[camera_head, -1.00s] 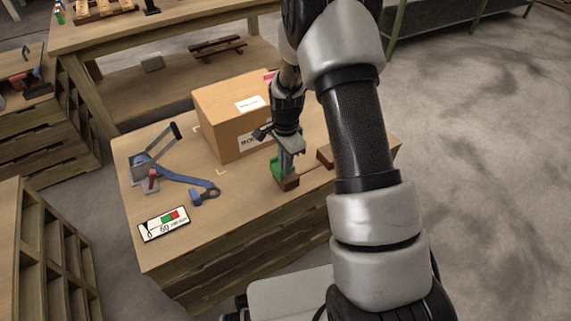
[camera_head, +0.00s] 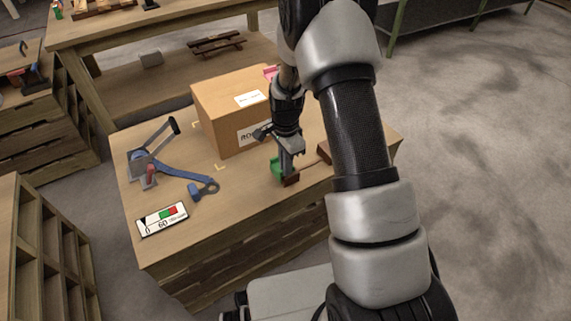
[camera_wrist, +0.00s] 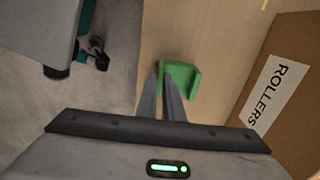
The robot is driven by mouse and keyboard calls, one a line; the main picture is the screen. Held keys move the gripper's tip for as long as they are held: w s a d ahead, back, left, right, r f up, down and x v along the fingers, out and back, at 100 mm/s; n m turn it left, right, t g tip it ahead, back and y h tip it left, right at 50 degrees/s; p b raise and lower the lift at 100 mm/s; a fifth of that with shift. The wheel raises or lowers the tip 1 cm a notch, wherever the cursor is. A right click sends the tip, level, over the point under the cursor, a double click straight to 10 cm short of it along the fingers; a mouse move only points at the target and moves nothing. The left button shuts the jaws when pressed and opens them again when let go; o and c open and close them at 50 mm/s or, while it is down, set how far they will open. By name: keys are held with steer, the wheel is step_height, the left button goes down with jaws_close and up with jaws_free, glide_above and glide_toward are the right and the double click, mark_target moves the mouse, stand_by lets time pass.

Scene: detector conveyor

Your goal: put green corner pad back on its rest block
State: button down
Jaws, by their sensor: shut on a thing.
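The green corner pad (camera_head: 276,168) is at my gripper's fingertips, near the right part of the wooden table. In the wrist view the L-shaped pad (camera_wrist: 184,80) shows just beyond the fingers. My gripper (camera_wrist: 166,80) points down and is shut on the pad, with little gap between its fingers. A small red-brown block (camera_head: 291,180) shows right beside and below the pad in the head view. Another brown block (camera_head: 324,150) lies to the right, partly hidden by my arm. I cannot tell which is the rest block, or whether the pad touches a block.
A cardboard box (camera_head: 222,112) stands behind and left of my gripper; its "ROLLERS" label (camera_wrist: 272,90) shows in the wrist view. A blue-armed device (camera_head: 170,172) and a gauge card (camera_head: 162,219) lie at the left. Table between is clear.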

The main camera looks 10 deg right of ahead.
steer(key=shift+f+b, duration=0.3)
steer(key=shift+f, duration=0.3)
steer(key=c, duration=1.8)
jaws_free()
steer(key=shift+r, duration=0.1)
step_height(320, 180, up, 17)
steer(key=p, duration=0.4)
steer(key=shift+r+p, duration=0.2)
steer(key=shift+p, duration=0.15)
